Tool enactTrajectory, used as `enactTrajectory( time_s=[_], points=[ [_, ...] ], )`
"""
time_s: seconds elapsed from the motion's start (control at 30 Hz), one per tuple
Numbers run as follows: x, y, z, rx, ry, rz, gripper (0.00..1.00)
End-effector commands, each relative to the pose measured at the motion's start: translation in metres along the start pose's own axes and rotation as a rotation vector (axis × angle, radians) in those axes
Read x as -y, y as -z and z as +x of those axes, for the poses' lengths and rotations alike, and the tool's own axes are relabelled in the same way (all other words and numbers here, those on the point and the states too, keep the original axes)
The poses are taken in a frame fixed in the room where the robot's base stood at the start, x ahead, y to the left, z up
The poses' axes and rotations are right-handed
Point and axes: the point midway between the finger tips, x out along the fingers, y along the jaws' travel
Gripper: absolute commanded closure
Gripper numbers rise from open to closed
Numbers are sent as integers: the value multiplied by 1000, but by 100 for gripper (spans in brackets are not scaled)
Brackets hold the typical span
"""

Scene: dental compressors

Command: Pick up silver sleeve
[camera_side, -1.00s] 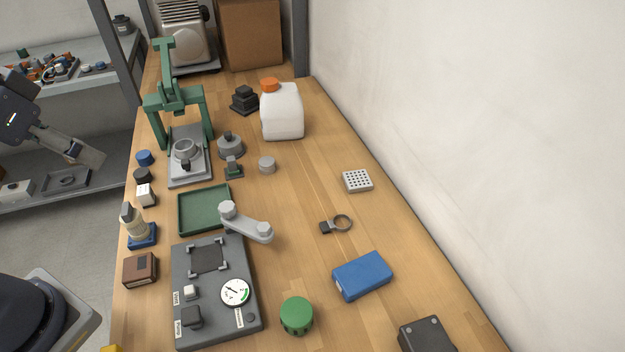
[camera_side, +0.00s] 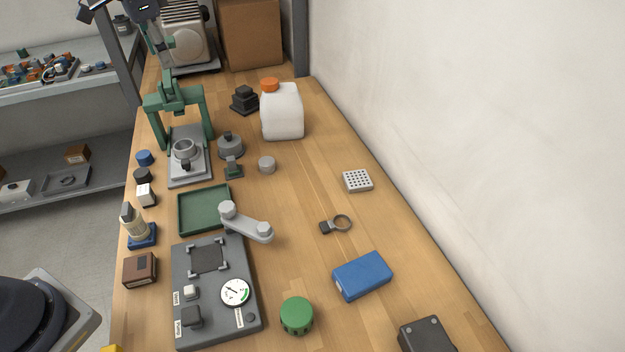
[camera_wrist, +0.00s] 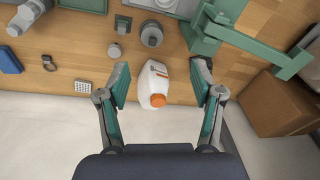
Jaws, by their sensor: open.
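I cannot tell for certain which part is the silver sleeve. One candidate is the grey ring-shaped part (camera_side: 184,149) on the bed of the green press (camera_side: 205,110). Another is the short grey cylinder (camera_side: 267,165) standing on the bench, which also shows in the wrist view (camera_wrist: 115,50).
The white jug (camera_side: 282,112) and a grey knobbed round part (camera_side: 230,146) stand right of the press. A green tray (camera_side: 204,209), a gauge panel (camera_side: 216,292) and a blue box (camera_side: 362,276) lie nearer. Bare bench lies right of the short cylinder. A wall bounds the right.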

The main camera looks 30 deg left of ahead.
Motion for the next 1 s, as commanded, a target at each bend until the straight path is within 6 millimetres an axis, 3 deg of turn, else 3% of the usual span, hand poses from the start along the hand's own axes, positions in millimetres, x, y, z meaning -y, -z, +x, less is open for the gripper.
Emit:
enactTrajectory(
  time_s=[0.03,0.1,0.2,0.43,0.73,1.0],
  points=[
    [14,0,26,30,-24,-20,34],
    [25,-2,54,60,-50,-41,34],
    [30,-10,83,99,-84,-62,34],
    [30,-22,119,123,-104,-78,34],
    [23,-29,186,122,-103,-78,34],
    [20,-32,210,120,-101,-78,34]
  ],
)
